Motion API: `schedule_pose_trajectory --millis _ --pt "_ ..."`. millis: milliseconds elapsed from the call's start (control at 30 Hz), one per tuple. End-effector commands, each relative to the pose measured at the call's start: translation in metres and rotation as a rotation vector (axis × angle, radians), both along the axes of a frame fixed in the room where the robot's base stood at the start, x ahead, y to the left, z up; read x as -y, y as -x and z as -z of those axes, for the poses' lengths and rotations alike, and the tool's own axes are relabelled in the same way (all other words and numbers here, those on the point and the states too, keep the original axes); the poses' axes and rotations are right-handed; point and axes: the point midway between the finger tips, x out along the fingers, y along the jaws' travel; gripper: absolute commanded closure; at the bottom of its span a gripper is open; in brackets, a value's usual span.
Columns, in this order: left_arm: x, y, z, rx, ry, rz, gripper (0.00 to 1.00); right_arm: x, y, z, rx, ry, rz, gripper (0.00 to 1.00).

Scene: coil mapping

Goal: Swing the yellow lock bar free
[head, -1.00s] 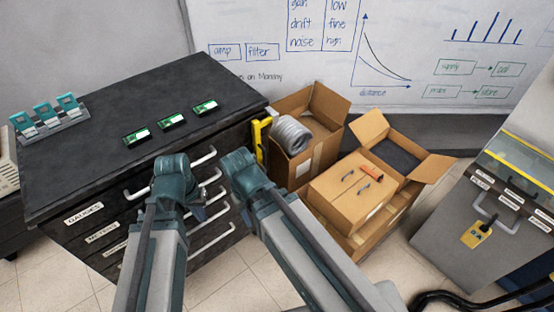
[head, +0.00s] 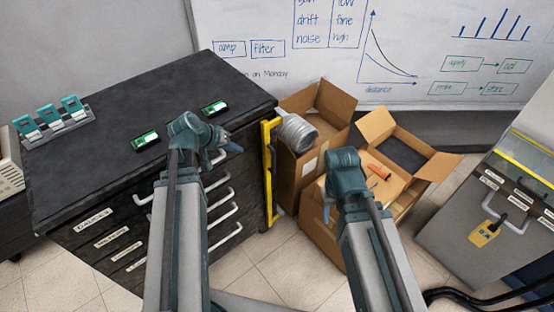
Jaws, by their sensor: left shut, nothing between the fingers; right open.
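The yellow lock bar (head: 267,170) stands upright along the right front edge of the black drawer cabinet (head: 60,205). It runs from near the cabinet top down towards the floor. My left gripper (head: 229,147) is shut and empty, in front of the upper drawers, a short way left of the bar and apart from it. My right gripper (head: 327,210) is open, right of the bar, in front of the cardboard boxes. Its fingers are small and partly hidden by its own wrist.
Drawer handles (head: 222,216) stick out left of the bar. Green circuit boards (head: 215,108) lie on the cabinet top. A grey case (head: 460,228) stands at right.

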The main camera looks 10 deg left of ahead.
Motion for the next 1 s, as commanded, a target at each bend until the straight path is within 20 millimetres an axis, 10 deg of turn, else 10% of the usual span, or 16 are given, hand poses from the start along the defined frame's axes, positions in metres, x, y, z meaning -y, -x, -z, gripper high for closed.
schedule_pose_trajectory --millis 467,1000 --pt "0.001 -0.004 0.008 0.001 0.000 0.000 1.00 0.000 0.000 0.008 0.000 0.000 0.000 0.50" --pt "0.031 -0.051 0.085 0.002 0.000 0.001 1.00 0.000 0.000 0.085 0.000 0.000 0.000 0.50"
